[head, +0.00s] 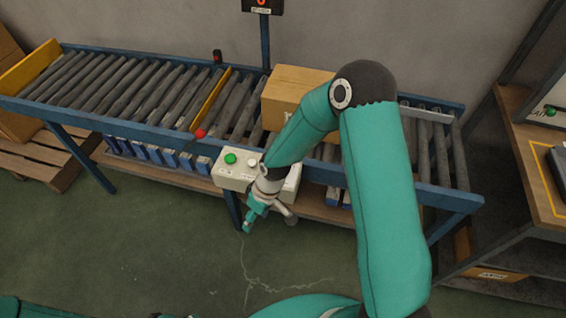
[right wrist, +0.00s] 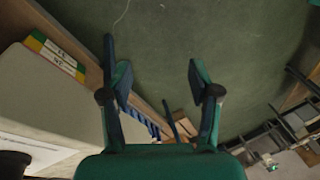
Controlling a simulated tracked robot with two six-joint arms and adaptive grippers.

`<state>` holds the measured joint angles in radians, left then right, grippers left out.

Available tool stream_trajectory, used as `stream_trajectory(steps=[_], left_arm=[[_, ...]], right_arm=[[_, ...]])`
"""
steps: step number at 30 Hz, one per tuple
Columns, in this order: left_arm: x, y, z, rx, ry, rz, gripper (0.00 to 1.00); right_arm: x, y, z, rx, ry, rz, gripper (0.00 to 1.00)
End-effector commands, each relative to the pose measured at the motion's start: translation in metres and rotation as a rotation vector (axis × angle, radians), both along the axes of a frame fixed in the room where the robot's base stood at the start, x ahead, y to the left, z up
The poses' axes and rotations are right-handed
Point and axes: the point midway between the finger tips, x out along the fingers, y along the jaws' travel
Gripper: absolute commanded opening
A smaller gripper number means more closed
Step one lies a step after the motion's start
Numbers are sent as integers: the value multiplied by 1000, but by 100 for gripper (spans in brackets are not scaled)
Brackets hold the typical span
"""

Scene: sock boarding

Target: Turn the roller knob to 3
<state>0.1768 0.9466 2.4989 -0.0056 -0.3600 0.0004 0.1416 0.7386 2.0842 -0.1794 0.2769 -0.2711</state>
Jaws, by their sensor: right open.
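The pale control box (head: 228,182) hangs on the conveyor's front rail, with a green button and a white button on it. My right gripper (head: 256,215) is in front of the box's lower edge, pointing down. The right forearm and wrist cover the right part of the box, and I cannot make out the roller knob in the head view. In the right wrist view the gripper (right wrist: 152,82) is open and empty between its fingers. The box's pale face (right wrist: 60,105) lies to the left, and a dark round part (right wrist: 13,164) shows at the lower-left corner, possibly a knob.
The roller conveyor (head: 95,92) runs across the back, with a cardboard box (head: 290,88) on it behind my right arm. A red-tipped lever (head: 199,133) stands left of the control box. A shelf unit (head: 515,200) is at the right. The floor in front is clear.

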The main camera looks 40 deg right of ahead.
Motion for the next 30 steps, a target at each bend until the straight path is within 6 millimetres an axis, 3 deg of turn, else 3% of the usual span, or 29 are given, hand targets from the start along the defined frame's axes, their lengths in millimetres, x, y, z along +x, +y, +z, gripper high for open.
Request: stream_trajectory(steps=[1,6,9,12,14,17,20,30], left_arm=[[0,0,6,0,0,0,40],[0,0,14,0,0,0,40],[0,0,17,0,0,0,40],[0,0,19,0,0,0,40],[0,0,20,0,0,0,40],[0,0,20,0,0,0,40],[0,0,21,0,0,0,40],[0,0,26,0,0,0,40]], right_arm=[[25,-17,31,-34,-34,65,62],[65,-74,117,-158,-56,262,62],[75,-103,165,-225,-54,337,62],[76,-124,200,-270,-40,383,62],[76,-132,212,-287,-33,398,62],[74,-138,218,-298,-24,412,62],[73,-139,211,-300,-19,414,62],[73,-138,147,-297,-15,414,62]])
